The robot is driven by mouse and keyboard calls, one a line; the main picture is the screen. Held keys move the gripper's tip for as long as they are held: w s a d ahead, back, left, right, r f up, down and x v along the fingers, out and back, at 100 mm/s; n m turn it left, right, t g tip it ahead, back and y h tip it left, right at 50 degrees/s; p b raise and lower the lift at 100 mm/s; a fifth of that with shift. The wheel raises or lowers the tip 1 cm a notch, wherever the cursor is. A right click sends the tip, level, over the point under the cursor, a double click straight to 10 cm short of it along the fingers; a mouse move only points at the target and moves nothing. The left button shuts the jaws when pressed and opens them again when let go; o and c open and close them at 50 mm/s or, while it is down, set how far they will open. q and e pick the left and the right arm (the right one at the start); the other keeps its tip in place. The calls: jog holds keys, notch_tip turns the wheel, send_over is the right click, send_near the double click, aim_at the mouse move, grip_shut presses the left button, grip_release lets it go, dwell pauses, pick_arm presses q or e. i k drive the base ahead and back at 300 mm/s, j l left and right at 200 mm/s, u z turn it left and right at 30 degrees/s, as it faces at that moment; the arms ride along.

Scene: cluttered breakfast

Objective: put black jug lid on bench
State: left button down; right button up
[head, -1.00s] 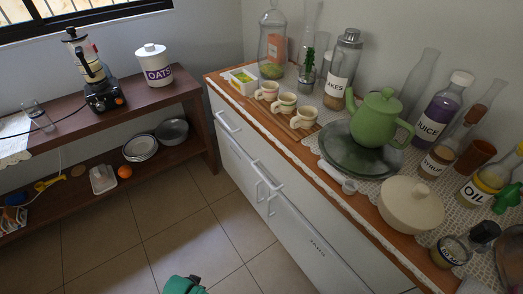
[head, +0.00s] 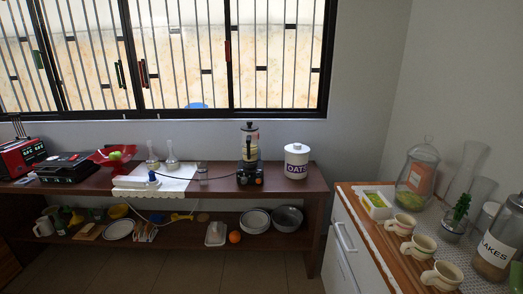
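A blender (head: 249,165) with a clear jug and a dark base stands on the top of the wooden bench (head: 215,184) below the window. A black lid (head: 249,126) appears to sit on top of its jug. The bench has an upper top and a lower shelf. Neither of my grippers shows in the head view now.
A white OATS canister (head: 296,162) stands right of the blender, and a small glass (head: 203,175) stands left of it. A counter (head: 372,235) with cups and jars is at the right. Bowls (head: 288,217) and plates fill parts of the lower shelf.

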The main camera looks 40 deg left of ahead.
aim_at(250, 127)
jog(key=u, duration=1.45)
